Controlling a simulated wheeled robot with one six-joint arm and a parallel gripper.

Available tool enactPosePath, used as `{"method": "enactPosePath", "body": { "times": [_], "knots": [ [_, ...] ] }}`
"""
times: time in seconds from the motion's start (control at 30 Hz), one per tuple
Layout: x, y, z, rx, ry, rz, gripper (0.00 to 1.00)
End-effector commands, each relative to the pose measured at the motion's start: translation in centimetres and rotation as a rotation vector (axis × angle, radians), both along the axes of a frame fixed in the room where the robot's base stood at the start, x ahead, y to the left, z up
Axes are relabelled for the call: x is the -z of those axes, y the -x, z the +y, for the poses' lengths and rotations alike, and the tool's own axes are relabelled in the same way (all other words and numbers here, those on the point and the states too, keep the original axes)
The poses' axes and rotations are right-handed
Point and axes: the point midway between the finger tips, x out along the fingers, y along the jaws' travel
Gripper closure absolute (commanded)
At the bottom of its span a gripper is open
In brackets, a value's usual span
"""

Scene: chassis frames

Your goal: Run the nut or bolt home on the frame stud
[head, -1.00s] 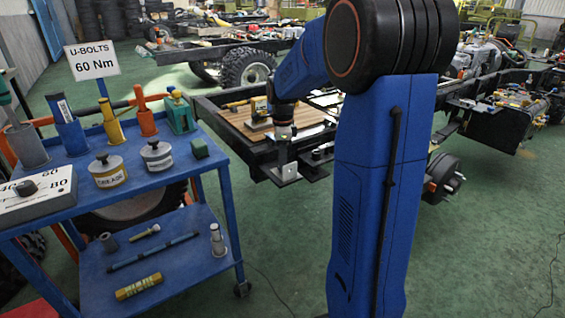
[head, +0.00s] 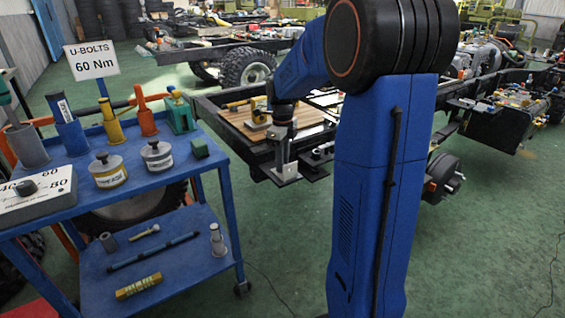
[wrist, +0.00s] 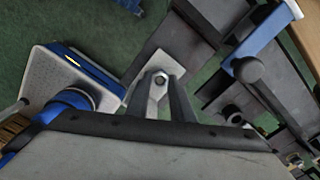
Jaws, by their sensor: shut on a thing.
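A small silver hex piece (wrist: 160,78), a nut or bolt head, shows in the wrist view between my fingertips. My gripper (wrist: 161,92) is shut on it, with one finger at each side. Behind it lies a pale metal plate (wrist: 152,62) on the dark frame rail. In the head view my gripper (head: 283,160) points down at the plate (head: 287,175) on the frame's near corner. The stud itself is hidden, and I cannot tell how far the hex piece sits from the plate.
A blue cart (head: 215,172) with tools, tins and a dial box (head: 35,198) stands at the left. Its sign (head: 92,60) reads U-BOLTS 60 Nm. A wooden board (head: 312,117) lies across the frame behind my gripper.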

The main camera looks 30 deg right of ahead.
Motion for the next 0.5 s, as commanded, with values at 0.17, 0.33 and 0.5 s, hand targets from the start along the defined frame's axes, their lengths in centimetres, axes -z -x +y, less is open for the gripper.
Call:
{"method": "enactPosePath", "body": {
  "times": [0.17, 0.33, 0.5],
  "knots": [
    [-0.07, -0.06, -0.01, 0.016, 0.001, -0.002, 1.00],
    [-0.05, -0.04, 0.00, 0.155, 0.000, -0.001, 1.00],
    [-0.04, -0.05, 0.02, 0.323, 0.000, -0.001, 1.00]
  ]
}}
